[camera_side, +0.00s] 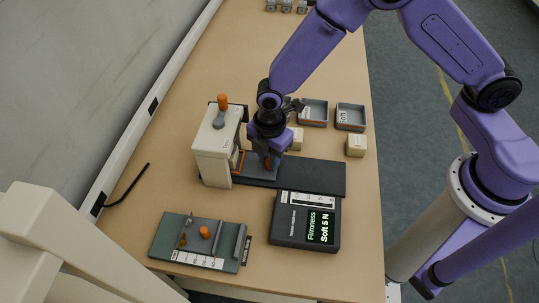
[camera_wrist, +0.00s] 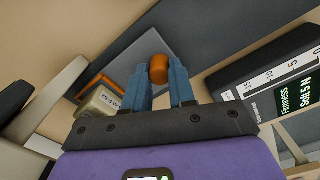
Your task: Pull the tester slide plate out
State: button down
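The tester (camera_side: 215,150) is a beige upright housing with an orange-topped knob, left of centre in the side view. Its grey slide plate (camera_side: 255,172) lies at its foot on a dark base strip (camera_side: 315,176) running right. In the wrist view the slide plate (camera_wrist: 138,62) carries an upright orange knob (camera_wrist: 159,69). My gripper (camera_wrist: 160,80) points down over the plate, its two blue fingers on either side of that knob and seemingly against it. In the side view my gripper (camera_side: 268,155) hides part of the plate and the tester's opening.
A dark readout box (camera_side: 303,235) showing "Firmness Soft 5 N" stands in front of the strip. A green board (camera_side: 168,236) with a grey plate and orange knob lies front left. Two trays (camera_side: 313,113) (camera_side: 350,117) and beige blocks (camera_side: 356,145) (camera_side: 296,139) are behind.

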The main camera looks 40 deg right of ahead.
jog(key=s+d, duration=0.9)
jog(key=shift+s+d, duration=0.35)
jog(key=c, duration=0.9)
grip_release()
notch_tip(320, 180, up, 17)
jog(key=shift+r, duration=0.2)
jog(key=s+d+r+m, duration=0.1)
jog(key=s+d+m, duration=0.2)
jog(key=s, duration=0.1)
jog(key=s+d+r+m, duration=0.1)
jog(key=s+d+m, duration=0.2)
jog(key=s, duration=0.1)
jog(key=s+d+r+m, duration=0.1)
jog(key=s+d+m, duration=0.2)
jog(key=d, duration=0.1)
jog(key=shift+s+r, duration=0.25)
jog(key=shift+s, duration=0.15)
